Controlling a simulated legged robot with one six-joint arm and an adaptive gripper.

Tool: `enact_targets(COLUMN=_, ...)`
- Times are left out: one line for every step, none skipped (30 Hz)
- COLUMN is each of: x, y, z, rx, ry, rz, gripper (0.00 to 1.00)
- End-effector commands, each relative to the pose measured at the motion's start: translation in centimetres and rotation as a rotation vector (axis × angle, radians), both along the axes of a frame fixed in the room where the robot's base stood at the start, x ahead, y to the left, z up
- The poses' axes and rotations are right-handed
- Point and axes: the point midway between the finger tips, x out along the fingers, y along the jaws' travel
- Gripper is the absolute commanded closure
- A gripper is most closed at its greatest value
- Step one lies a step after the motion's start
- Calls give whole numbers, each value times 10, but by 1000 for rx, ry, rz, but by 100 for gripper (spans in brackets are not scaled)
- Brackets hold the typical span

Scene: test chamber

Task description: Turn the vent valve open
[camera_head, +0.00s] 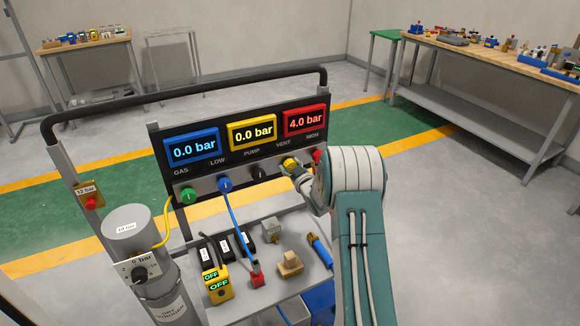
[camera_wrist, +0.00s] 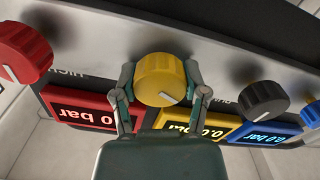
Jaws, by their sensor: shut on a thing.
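The vent valve is a yellow ribbed knob (camera_wrist: 160,80) on the panel, with a white pointer mark near its lower right edge in the wrist view. In the head view the yellow knob (camera_head: 289,164) shows just left of my arm, below the VENT label. My gripper (camera_wrist: 161,88) has one finger on each side of the yellow knob and is shut on it. In the head view my gripper (camera_head: 297,173) is partly hidden by my own arm. The displays read 0.0 bar on blue (camera_head: 193,147), 0.0 bar on yellow (camera_head: 252,132) and 4.0 bar on red (camera_head: 306,121).
A red knob (camera_wrist: 22,53) and a black knob (camera_wrist: 263,102) flank the yellow one. Green (camera_head: 188,195) and blue (camera_head: 225,184) knobs sit further left. A shelf below holds a yellow OFF box (camera_head: 217,284) and small parts. A grey cylinder (camera_head: 130,232) stands left.

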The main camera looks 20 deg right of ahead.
Motion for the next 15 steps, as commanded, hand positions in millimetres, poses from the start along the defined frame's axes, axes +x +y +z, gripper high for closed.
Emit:
enact_targets(x=1, y=1, z=1, rx=-45, ry=-2, rz=0, gripper=90)
enact_targets(x=1, y=1, z=1, rx=-72, ry=-3, rz=1, gripper=90)
enact_targets(x=1, y=1, z=1, rx=-108, ry=-4, rz=1, gripper=90)
enact_targets(x=1, y=1, z=1, rx=-134, ry=-6, rz=2, gripper=90)
enact_targets(x=1, y=1, z=1, rx=-159, ry=-7, rz=2, gripper=90)
enact_targets(x=1, y=1, z=1, rx=-192, ry=-8, rz=2, gripper=90)
enact_targets(x=1, y=1, z=1, rx=-215, ry=-9, rz=2, gripper=90)
enact_targets(x=1, y=1, z=0, rx=-239, ry=-10, rz=2, gripper=90)
enact_targets(x=1, y=2, z=0, rx=-268, ry=-10, rz=2, gripper=90)
enact_targets(x=1, y=2, z=0, rx=-288, ry=-11, rz=2, gripper=90)
enact_targets(x=1, y=2, z=0, rx=-307, ry=-12, rz=2, gripper=90)
enact_targets(x=1, y=2, z=0, rx=-332, ry=-13, rz=2, gripper=90)
enact_targets(x=1, y=2, z=0, rx=-350, ry=-13, rz=3, gripper=90)
enact_targets(x=1, y=2, z=0, rx=-365, ry=-13, rz=3, gripper=90)
enact_targets(x=1, y=2, z=0, rx=-385, ry=-14, rz=3, gripper=90)
